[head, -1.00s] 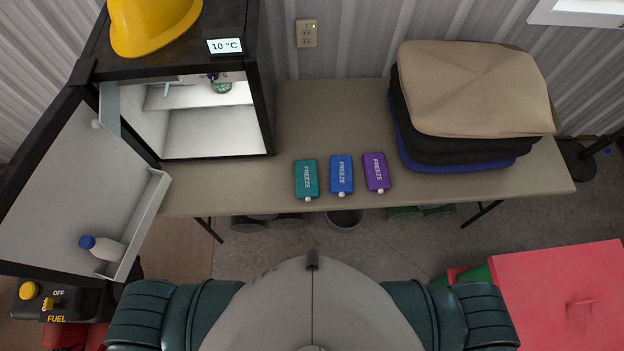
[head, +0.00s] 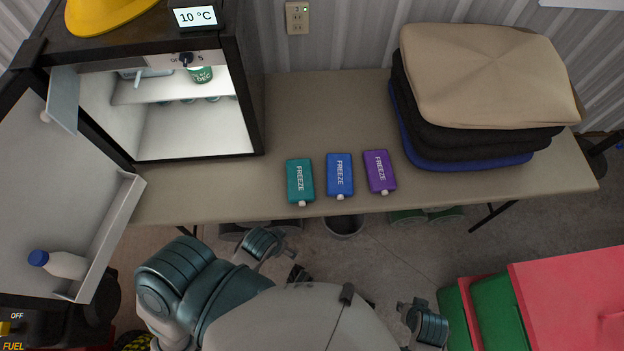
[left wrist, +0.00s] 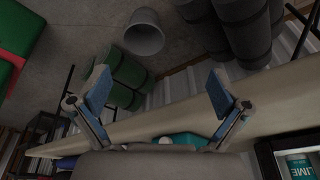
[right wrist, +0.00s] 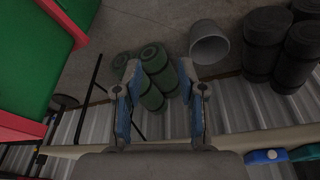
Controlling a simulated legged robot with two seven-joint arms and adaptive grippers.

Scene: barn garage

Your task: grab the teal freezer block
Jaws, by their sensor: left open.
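The teal freezer block (head: 299,181) lies flat on the table near its front edge, leftmost of three blocks, cap toward me. In the left wrist view, the teal block (left wrist: 184,138) shows partly over the table edge, between the fingers and near the palm. My left gripper (left wrist: 158,92) is open and empty, below and in front of the table edge. My right gripper (right wrist: 157,70) is empty with its fingers apart, also in front of the table. The teal block (right wrist: 306,152) shows at the right wrist view's right edge. In the head view my fingers are not clearly visible.
A blue block (head: 340,176) and a purple block (head: 380,172) lie right of the teal one. An open fridge (head: 196,128) stands at left, its door (head: 58,190) swung toward me. Stacked cushions (head: 480,90) fill the right. The table (head: 320,110) is clear behind the blocks.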

